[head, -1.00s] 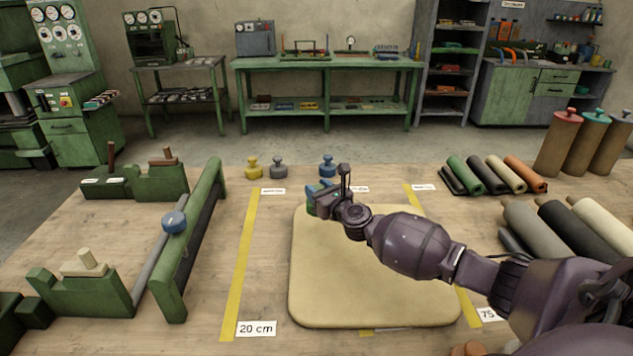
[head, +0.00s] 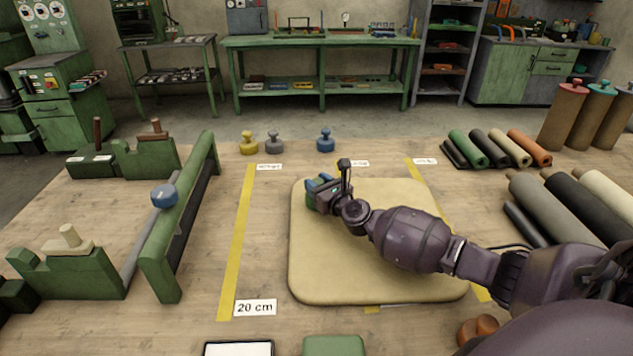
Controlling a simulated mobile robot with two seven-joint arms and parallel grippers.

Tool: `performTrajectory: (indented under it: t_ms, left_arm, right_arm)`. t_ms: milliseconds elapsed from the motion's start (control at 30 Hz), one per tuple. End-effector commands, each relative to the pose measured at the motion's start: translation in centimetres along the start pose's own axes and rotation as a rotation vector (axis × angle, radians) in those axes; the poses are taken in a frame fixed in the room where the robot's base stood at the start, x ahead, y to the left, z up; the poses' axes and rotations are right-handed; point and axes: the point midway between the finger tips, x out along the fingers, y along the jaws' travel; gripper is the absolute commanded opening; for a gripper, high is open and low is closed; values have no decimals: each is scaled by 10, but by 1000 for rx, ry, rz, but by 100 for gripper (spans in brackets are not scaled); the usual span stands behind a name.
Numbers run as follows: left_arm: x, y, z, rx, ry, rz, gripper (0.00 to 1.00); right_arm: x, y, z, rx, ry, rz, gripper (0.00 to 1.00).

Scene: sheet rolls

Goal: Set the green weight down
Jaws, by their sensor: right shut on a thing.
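My right gripper (head: 324,190) comes in from the right and is over the far left part of the tan mat (head: 400,279). It is shut on the green weight (head: 313,202), of which only a small green part shows beside the jaws. A bit of blue shows at the jaws too. The wrist hides most of the weight, and I cannot tell whether its base touches the mat. My left gripper is not in view.
Yellow (head: 249,143), grey (head: 274,143) and blue (head: 325,141) weights stand behind the mat. A green-framed roller stand (head: 166,245) is at left. Sheet rolls (head: 560,212) lie at right.

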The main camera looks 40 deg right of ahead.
Motion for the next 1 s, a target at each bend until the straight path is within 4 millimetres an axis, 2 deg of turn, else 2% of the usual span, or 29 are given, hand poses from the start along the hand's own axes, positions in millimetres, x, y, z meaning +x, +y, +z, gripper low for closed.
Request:
performTrajectory:
  t_ms: [33, 300, 333, 500, 833, 1000]
  left_arm:
    - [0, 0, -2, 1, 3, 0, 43]
    - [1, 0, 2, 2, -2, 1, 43]
    - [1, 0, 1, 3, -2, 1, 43]
    - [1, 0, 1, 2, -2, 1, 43]
    - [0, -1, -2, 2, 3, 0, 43]
    - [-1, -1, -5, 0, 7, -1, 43]
  right_arm:
    - [1, 0, 6, -1, -9, -1, 0]
    - [1, 0, 1, 0, -7, 0, 0]
    - [0, 0, -1, 0, -1, 0, 42]
    - [0, 0, -1, 0, -1, 0, 64]
    - [0, 0, 4, -1, -2, 0, 64]
    - [-17, 0, 2, 2, -1, 0, 64]
